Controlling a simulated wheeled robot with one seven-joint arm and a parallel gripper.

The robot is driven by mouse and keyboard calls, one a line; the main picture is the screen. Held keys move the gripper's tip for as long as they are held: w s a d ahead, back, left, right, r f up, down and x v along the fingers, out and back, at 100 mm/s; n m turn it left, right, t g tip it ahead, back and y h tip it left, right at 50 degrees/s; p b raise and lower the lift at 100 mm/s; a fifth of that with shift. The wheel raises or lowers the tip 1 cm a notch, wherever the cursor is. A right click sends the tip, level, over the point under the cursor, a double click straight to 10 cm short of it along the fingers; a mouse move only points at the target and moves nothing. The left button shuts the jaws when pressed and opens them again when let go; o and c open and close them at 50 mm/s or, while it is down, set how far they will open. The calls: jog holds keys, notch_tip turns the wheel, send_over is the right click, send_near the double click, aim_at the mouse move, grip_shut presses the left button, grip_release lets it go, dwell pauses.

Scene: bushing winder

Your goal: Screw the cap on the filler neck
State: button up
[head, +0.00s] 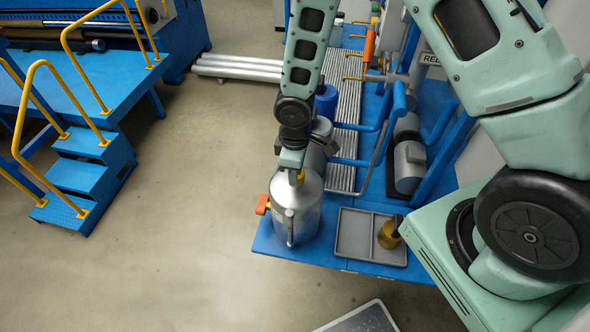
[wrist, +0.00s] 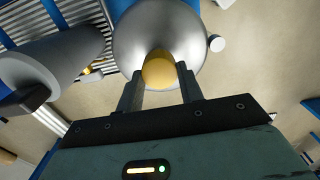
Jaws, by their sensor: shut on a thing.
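A silver canister (head: 297,212) with a domed top stands on the blue platform, and its dome also shows in the wrist view (wrist: 190,38). My gripper (wrist: 160,76) is shut on a yellow cap (wrist: 158,72), one finger on each side of it.
A grey divided tray (head: 356,233) lies right of the canister, with a brass-coloured piece (head: 389,234) in its right part. An orange handle (head: 262,205) sticks out left of the canister. Blue pipes (head: 365,127) and a grey motor (head: 409,166) stand behind. Open floor lies left.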

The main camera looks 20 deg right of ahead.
jog(key=shift+w+r, duration=0.1)
jog(key=shift+r, duration=0.05)
jog(key=shift+m+b, duration=0.45)
jog(key=shift+m, duration=1.85)
jog(key=shift+w+d+m+b, duration=0.1)
jog(key=shift+m+b, duration=0.3)
jog(key=shift+m, duration=0.2)
jog(key=m, duration=0.3)
jog(key=m, duration=0.2)
jog(key=shift+m+b, duration=0.3)
jog(key=shift+m, duration=0.1)
jog(key=shift+d+m, duration=0.1)
jog(key=shift+m, duration=1)
